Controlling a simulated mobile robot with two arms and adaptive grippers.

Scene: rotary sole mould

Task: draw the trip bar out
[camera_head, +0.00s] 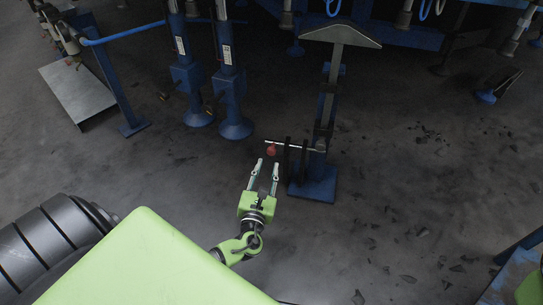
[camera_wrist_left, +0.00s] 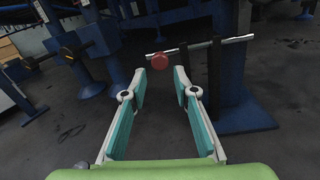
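The trip bar (camera_head: 300,147) is a thin, light metal rod lying roughly level across two dark upright plates on a blue stand. It also shows in the left wrist view (camera_wrist_left: 228,41). A red knob (camera_head: 271,150) sits near its left end; in the left wrist view the knob (camera_wrist_left: 168,60) appears just beyond my fingertips. My left gripper (camera_head: 266,165) is open and empty, its fingers pointing at the knob from the near side. In the left wrist view the gripper (camera_wrist_left: 160,75) has its fingers spread, with the knob showing centred past the gap. My right gripper is not seen.
The blue stand's foot (camera_head: 313,188) is right of my left gripper, with a tall post and grey plate (camera_head: 343,36) above it. Blue columns (camera_head: 233,95) stand behind to the left. A grey ramp-like panel (camera_head: 77,92) is at far left.

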